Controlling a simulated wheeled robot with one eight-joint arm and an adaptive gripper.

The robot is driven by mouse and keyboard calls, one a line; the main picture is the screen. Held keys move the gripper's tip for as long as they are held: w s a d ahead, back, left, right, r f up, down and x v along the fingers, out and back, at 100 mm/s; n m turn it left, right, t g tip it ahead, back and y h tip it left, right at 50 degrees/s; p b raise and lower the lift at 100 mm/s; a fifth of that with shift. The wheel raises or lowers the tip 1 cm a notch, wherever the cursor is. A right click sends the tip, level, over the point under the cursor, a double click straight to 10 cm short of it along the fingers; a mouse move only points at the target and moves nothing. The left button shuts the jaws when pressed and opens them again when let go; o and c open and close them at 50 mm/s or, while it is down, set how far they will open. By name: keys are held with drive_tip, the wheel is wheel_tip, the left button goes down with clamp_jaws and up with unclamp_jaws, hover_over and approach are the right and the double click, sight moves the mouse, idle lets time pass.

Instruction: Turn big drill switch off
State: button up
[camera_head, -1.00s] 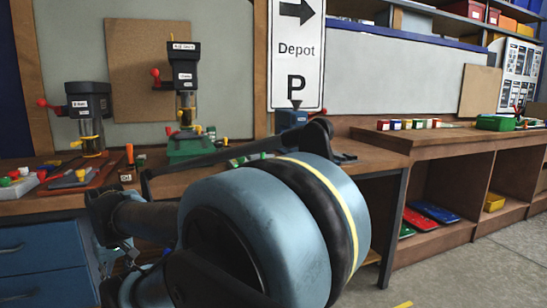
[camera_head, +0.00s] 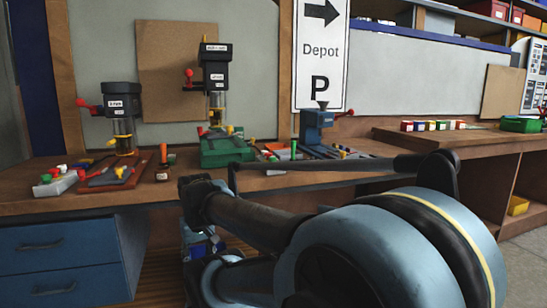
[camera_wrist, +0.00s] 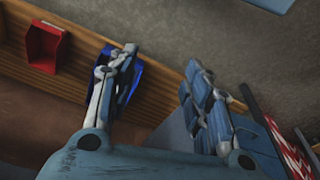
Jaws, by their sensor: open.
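Two drill-like machines stand on the bench in the head view. The taller one (camera_head: 215,75) has a dark head with white labels, a red-knobbed lever and a green base. The shorter one (camera_head: 122,105) stands to its left on a reddish base. The labels are too small to read, and I cannot make out a drill switch or its setting. My gripper (camera_wrist: 160,72) is open in the wrist view, its two fingers spread apart with nothing held between them. Neither machine shows in that view. In the head view my arm spans the foreground, and I cannot make out the fingertips.
A grey box with coloured knobs (camera_head: 57,182) sits at the bench's left end. A blue machine (camera_head: 313,125) stands right of the taller one. Blue drawers (camera_head: 55,262) are below the bench. The wrist view shows a red bin (camera_wrist: 45,45) and a blue bin (camera_wrist: 135,86).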

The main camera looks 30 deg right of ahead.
drive_tip(key=w+d+r, duration=0.2)
drive_tip(key=w+r, duration=0.4)
drive_tip(key=r, duration=0.4)
wheel_tip(320, 180, up, 28)
drive_tip(key=g, duration=0.2)
hover_over(272, 160)
drive_tip(key=w+d, duration=0.1)
wheel_tip(272, 160, down, 16)
drive_tip(key=shift+w+f, duration=0.1)
drive_tip(key=shift+f, duration=0.1)
